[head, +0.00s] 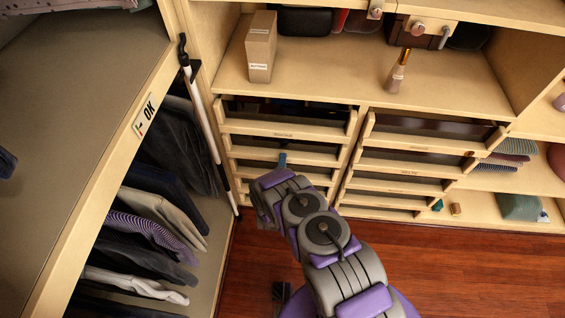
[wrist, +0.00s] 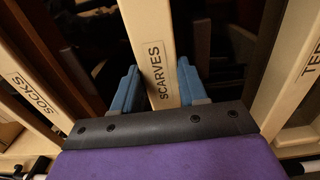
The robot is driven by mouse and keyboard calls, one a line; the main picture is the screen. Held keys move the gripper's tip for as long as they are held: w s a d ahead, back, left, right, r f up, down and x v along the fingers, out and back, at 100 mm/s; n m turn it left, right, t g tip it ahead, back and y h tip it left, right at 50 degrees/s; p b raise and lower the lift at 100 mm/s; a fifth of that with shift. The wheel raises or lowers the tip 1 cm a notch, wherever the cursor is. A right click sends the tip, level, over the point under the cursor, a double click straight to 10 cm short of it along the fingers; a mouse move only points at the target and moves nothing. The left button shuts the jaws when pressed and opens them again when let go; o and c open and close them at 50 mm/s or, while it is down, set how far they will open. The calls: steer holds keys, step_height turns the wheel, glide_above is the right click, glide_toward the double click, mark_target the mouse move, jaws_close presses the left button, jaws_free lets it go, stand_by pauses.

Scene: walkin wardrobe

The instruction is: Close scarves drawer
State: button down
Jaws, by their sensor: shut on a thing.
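The scarves drawer front (wrist: 150,40), a pale wooden strip labelled SCARVES, runs down the middle of the wrist view. My gripper (wrist: 156,85) has one blue finger on each side of this strip and is shut on it. In the head view my gripper (head: 282,161) reaches into the left column of drawers, at one of its middle fronts. The arm and wrist hide part of the lower left drawers. How far the scarves drawer stands out is hard to tell.
The SOCKS drawer front (wrist: 40,95) and another labelled front (wrist: 300,75) flank the scarves drawer. A right drawer column (head: 410,155) stands beside it. A pole (head: 205,125) leans at the left near hanging trousers (head: 150,205). The wooden floor (head: 450,270) is clear at right.

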steer(key=shift+d+f, duration=0.1)
steer(key=shift+f, duration=0.05)
steer(key=c, duration=1)
jaws_free()
steer(key=shift+f, duration=0.1)
steer(key=shift+o, duration=1)
steer(key=shift+w+f, duration=0.1)
steer(key=shift+w, duration=0.05)
steer(key=shift+o, duration=0.9)
steer(key=shift+r, duration=0.2)
steer(key=s+p, duration=0.1)
steer(key=s, duration=1.6)
steer(key=shift+s+a, duration=0.15)
steer(key=shift+a, duration=0.3)
steer(key=shift+f, duration=0.1)
